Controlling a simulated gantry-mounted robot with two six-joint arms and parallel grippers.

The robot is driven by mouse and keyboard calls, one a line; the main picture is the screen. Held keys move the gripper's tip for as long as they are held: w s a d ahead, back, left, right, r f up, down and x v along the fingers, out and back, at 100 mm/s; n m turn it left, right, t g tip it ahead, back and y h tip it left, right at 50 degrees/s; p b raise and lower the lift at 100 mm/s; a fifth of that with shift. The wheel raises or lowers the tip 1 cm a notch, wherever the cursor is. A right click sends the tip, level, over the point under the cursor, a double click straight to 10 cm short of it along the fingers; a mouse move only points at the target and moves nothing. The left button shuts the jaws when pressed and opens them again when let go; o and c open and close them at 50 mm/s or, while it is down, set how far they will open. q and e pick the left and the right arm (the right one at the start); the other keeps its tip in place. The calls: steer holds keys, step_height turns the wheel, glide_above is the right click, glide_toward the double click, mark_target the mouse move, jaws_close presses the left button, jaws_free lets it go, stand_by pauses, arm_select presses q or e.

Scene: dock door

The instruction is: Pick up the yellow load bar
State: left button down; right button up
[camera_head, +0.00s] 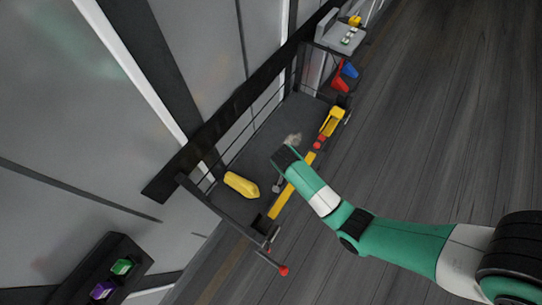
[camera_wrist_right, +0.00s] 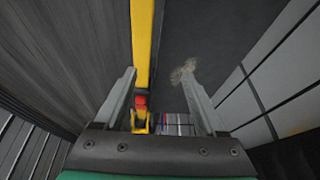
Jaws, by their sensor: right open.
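A long, thin yellow bar (camera_head: 293,188), which looks like the load bar, runs along the outer edge of the dark platform. In the right wrist view the bar (camera_wrist_right: 143,45) runs away from me, closer to the left finger. Red and yellow parts (camera_wrist_right: 139,113) show in line with it. My right gripper (camera_head: 279,180) is over the platform beside the bar, partly hidden by its own wrist. The right wrist view shows its two fingers (camera_wrist_right: 158,76) apart, with nothing held. I cannot tell its height above the bar. My left gripper is out of view.
A yellow block-like piece (camera_head: 241,185) lies on the dark platform (camera_head: 262,143). A red-knobbed lever (camera_head: 283,270) sticks out at its near end. Red and blue objects (camera_head: 341,82) and a grey stand (camera_head: 340,38) are at the far end. The floor (camera_head: 440,110) at right is clear.

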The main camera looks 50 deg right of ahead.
steer(key=s+d, duration=0.1)
steer(key=s+d+r+p, duration=0.1)
steer(key=shift+s+g, duration=0.3)
steer(key=shift+s, duration=0.1)
steer(key=b+x, duration=0.2)
steer(key=x, duration=0.3)
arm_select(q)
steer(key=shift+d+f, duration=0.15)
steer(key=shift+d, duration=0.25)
arm_select(e)
steer(key=shift+d+f, duration=0.2)
steer(key=shift+f, duration=0.15)
steer(key=b+x, duration=0.3)
steer(key=x, duration=0.2)
steer(key=shift+w+d, duration=0.1)
steer(key=shift+d, duration=0.05)
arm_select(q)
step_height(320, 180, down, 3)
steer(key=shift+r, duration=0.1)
arm_select(e)
jaws_close()
